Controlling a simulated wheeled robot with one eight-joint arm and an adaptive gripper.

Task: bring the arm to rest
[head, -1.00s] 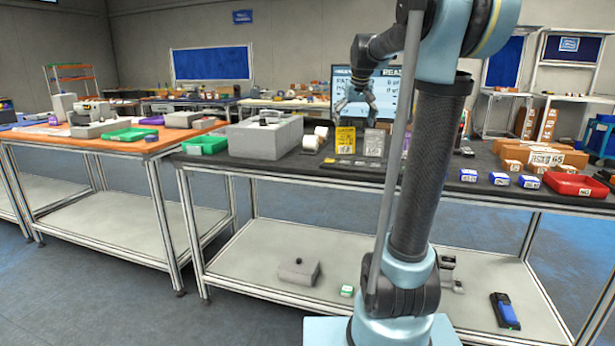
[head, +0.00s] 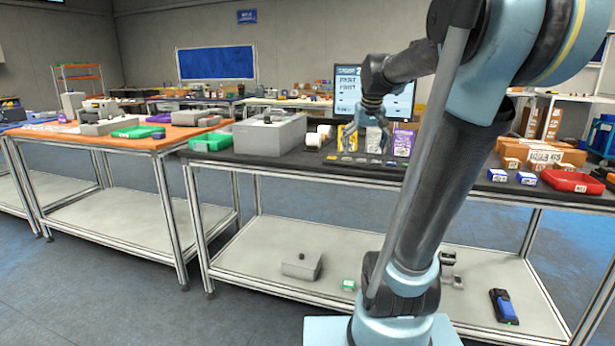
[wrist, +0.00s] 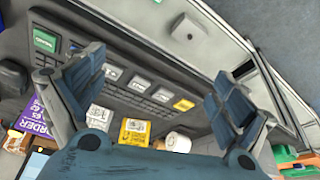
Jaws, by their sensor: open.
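My gripper (head: 370,136) is open and empty. In the head view it hangs above the dark-topped table (head: 310,163), in front of the monitor (head: 402,92) and near the yellow card (head: 346,138) and the purple card (head: 403,142). In the wrist view my gripper (wrist: 150,90) has its two fingers spread wide apart, with a dark board of labelled keys (wrist: 155,88) between and below them. The yellow card also shows in the wrist view (wrist: 135,131). My upper arm hides part of the table in the head view.
A large grey box (head: 270,136) and a green tray (head: 210,142) stand at the table's left. Small blue boxes (head: 526,178), a red tray (head: 572,181) and cardboard boxes (head: 540,155) are at the right. A blue-black scanner (head: 503,305) lies on the lower shelf.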

